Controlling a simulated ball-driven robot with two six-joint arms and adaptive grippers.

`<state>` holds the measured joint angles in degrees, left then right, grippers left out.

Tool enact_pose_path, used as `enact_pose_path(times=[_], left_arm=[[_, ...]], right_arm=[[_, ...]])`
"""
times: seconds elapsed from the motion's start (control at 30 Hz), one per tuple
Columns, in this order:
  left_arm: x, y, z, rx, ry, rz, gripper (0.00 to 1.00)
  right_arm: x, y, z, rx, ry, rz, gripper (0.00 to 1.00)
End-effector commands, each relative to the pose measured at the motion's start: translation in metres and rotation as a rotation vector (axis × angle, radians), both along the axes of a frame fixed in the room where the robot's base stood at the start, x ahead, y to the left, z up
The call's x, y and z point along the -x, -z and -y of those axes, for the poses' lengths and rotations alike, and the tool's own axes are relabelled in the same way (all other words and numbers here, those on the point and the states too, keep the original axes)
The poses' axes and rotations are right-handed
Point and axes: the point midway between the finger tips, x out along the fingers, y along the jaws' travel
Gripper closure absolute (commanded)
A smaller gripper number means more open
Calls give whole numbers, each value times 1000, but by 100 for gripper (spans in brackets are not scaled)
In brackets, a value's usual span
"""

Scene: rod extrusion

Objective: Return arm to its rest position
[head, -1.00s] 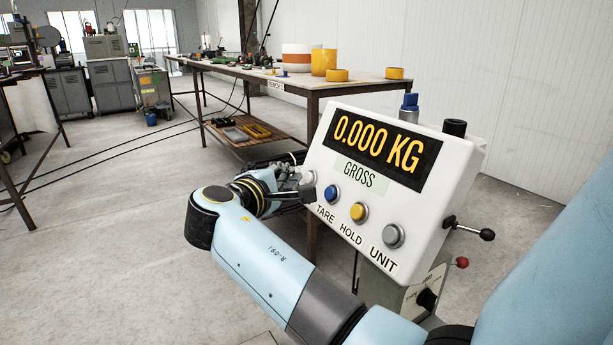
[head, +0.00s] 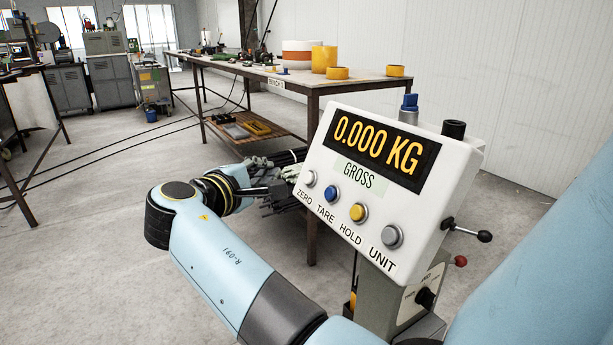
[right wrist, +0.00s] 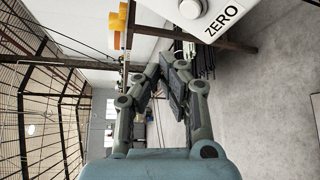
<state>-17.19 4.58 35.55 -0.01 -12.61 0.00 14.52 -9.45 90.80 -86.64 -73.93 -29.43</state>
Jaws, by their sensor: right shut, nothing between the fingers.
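My right gripper (head: 284,178) is shut and empty, to the left of the white scale display panel (head: 322,178) in the head view. Its far end is partly lost against dark bars and the panel's edge. In the right wrist view its dark jointed fingers (right wrist: 166,66) come together with nothing between them. The display reads 0.000 KG, with GROSS below. The ZERO button (head: 310,178) shows uncovered, with a gap between it and the gripper. My left gripper is not in view.
A bench (head: 300,84) with yellow rolls (head: 324,60) stands behind the panel. Levers (head: 480,236) stick out on the panel's right. A bundle of dark rods (right wrist: 206,64) lies near the fingers in the wrist view.

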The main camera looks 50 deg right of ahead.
Motion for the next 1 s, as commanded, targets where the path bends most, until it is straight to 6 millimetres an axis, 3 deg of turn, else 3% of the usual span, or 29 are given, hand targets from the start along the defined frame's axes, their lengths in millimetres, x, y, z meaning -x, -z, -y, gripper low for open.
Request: enact_pose_path(times=[0.83, 0.93, 1.0], left_arm=[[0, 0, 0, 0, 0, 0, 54], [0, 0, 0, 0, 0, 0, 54], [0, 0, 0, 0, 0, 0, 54]], right_arm=[[1, 2, 0, 0, 0, -2, 100], [11, 15, 3, 5, 1, -34, 100], [26, 38, 8, 19, 1, -90, 100]])
